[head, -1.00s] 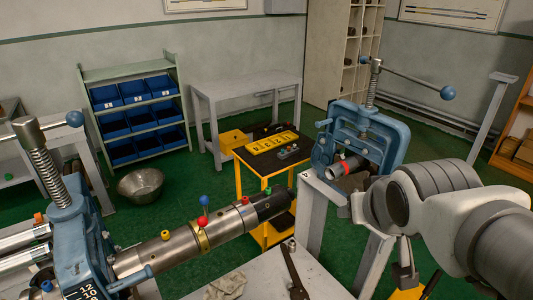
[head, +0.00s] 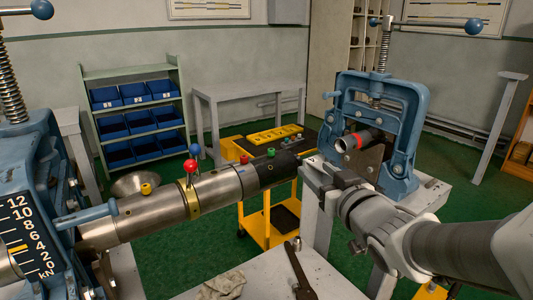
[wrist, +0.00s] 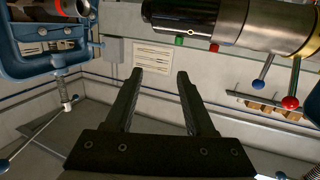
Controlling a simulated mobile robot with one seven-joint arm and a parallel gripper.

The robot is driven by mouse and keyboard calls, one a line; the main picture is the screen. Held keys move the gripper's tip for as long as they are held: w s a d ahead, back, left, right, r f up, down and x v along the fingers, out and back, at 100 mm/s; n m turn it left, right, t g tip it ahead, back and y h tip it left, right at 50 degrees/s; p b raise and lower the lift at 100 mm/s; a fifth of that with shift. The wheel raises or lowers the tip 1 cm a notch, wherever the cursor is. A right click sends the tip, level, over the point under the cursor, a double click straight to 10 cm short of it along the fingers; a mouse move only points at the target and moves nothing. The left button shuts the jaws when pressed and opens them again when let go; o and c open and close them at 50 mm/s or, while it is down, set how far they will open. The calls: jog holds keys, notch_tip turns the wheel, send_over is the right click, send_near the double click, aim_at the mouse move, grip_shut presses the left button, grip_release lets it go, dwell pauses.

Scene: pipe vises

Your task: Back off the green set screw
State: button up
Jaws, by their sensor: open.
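In the head view, my gripper (head: 322,172) is just right of the pipe's black end, apart from the green screw.
A yellow screw (head: 146,188) and levers with red (head: 190,166) and blue (head: 195,149) balls rise from the pipe. A blue vise (head: 400,110) stands right behind my gripper; another vise with a dial (head: 22,235) is at left. A yellow cart (head: 262,245) stands below.

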aim_at(273, 151)
jog(key=w+a+f+b, duration=0.1)
jog(key=w+a, duration=0.2)
jog(key=w, duration=0.2)
jog(key=w+a+f+y+b, duration=0.1)
jog(key=w+a+b, duration=0.1)
jog(key=w, duration=0.3)
jog(key=w+a+n+y+b, duration=0.1)
jog(key=w+a, duration=0.3)
jog(key=w, duration=0.2)
jog(key=shift+f+b, duration=0.3)
jog(key=shift+f, duration=0.1)
grip_shut()
